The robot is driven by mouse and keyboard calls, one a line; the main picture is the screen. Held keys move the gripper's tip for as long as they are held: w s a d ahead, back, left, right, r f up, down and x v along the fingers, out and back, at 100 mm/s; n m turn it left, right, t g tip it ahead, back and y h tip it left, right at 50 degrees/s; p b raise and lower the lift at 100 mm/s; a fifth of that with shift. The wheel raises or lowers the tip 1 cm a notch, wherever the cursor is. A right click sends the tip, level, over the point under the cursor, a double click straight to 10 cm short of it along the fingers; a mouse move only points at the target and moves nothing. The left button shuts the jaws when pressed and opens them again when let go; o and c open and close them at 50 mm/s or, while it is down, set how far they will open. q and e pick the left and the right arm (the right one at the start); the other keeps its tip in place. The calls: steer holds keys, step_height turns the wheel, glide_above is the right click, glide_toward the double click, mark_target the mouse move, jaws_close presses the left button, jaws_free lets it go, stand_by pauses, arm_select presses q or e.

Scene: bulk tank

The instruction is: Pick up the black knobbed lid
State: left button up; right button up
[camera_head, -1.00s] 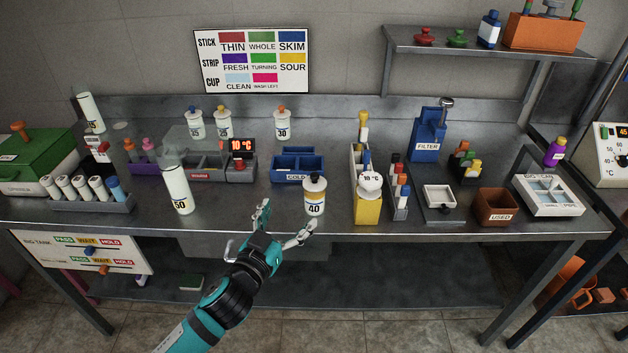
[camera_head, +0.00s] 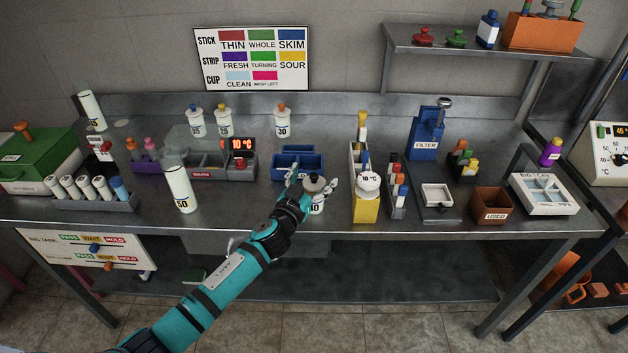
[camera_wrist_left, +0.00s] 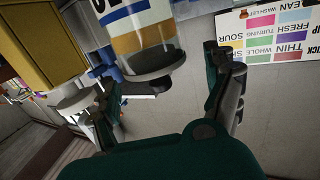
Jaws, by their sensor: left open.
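The black knobbed lid (camera_head: 315,185) sits on a white jar (camera_head: 318,207) marked 40 near the front edge of the bench. My left gripper (camera_head: 312,181) is open, with one finger on each side of the lid and jar top. The wrist also partly covers the jar. In the left wrist view the lid (camera_wrist_left: 153,77) shows as a dark disc on the jar (camera_wrist_left: 145,35), between the spread fingers (camera_wrist_left: 152,88). I cannot tell whether either finger touches it. My right gripper is not in view.
A blue COLD tray (camera_head: 297,163) stands just behind the jar. A tall white bottle (camera_head: 181,190) marked 50 stands to the left, and a yellow block (camera_head: 366,209) with a white-topped 10 °C item to the right. Bare bench lies between these and the jar.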

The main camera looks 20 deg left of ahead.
arm_select(q)
steer(key=shift+w+d+f, duration=0.1)
steer(key=shift+w, duration=0.4)
steer(key=shift+s, duration=0.1)
steer(key=shift+c, duration=1.2)
steer(key=c, duration=1.3)
steer(key=shift+c, duration=0.2)
